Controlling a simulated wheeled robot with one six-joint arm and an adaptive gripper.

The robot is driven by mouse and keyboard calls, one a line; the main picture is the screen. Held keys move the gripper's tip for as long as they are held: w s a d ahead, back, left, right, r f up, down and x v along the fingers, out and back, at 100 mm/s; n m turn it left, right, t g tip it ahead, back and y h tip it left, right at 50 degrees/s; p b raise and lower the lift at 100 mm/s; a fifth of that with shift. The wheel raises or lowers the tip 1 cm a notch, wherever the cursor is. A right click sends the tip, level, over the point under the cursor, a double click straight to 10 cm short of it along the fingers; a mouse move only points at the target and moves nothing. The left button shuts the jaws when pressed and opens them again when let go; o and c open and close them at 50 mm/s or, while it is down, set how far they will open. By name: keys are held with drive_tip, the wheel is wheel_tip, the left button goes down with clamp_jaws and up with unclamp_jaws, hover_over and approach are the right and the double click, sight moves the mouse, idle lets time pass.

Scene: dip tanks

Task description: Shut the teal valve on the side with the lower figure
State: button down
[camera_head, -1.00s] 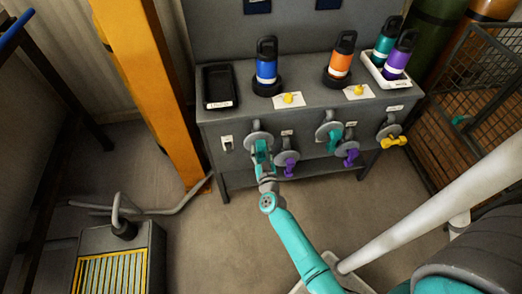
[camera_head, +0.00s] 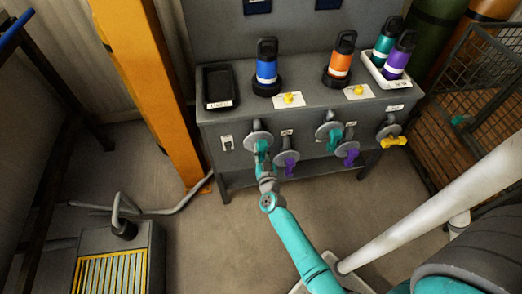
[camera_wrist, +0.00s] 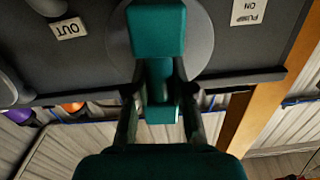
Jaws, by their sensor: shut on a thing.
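The left teal valve (camera_head: 261,146) sits on a round grey flange on the bench front, below the blue bottle. The right teal valve (camera_head: 334,140) is on a similar flange, below the orange bottle. My gripper (camera_head: 264,166) is at the left teal valve. In the wrist view my gripper (camera_wrist: 160,88) has its fingers on both sides of the teal handle (camera_wrist: 157,30) and is shut on it. The handle's far end stands in front of the grey disc. Two dark displays (camera_head: 257,5) on the back panel are cut off by the top edge; no figures are readable.
Purple valves (camera_head: 287,163) hang beside each teal one, and a yellow valve (camera_head: 394,141) is at the right end. Bottles, a black tray (camera_head: 220,103) and yellow knobs (camera_head: 289,97) are on the bench top. An orange post (camera_head: 150,80) stands left.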

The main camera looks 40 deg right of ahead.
drive_tip(key=m, duration=0.4)
drive_tip(key=shift+s+d, duration=0.1)
drive_tip(key=shift+d, duration=0.1)
drive_tip(key=m, duration=0.4)
drive_tip(key=shift+s+d+f+m, duration=0.1)
drive_tip(key=shift+f+m, duration=0.1)
drive_tip(key=shift+m, duration=0.2)
drive_tip(key=m, duration=0.4)
drive_tip(key=shift+d+f+m, duration=0.1)
drive_tip(key=shift+f+m, duration=0.05)
drive_tip(key=shift+m, duration=0.15)
drive_tip(key=shift+f+m, duration=0.15)
drive_tip(key=shift+m, duration=1.45)
drive_tip(key=c, duration=1)
unclamp_jaws()
drive_tip(key=shift+s, duration=0.15)
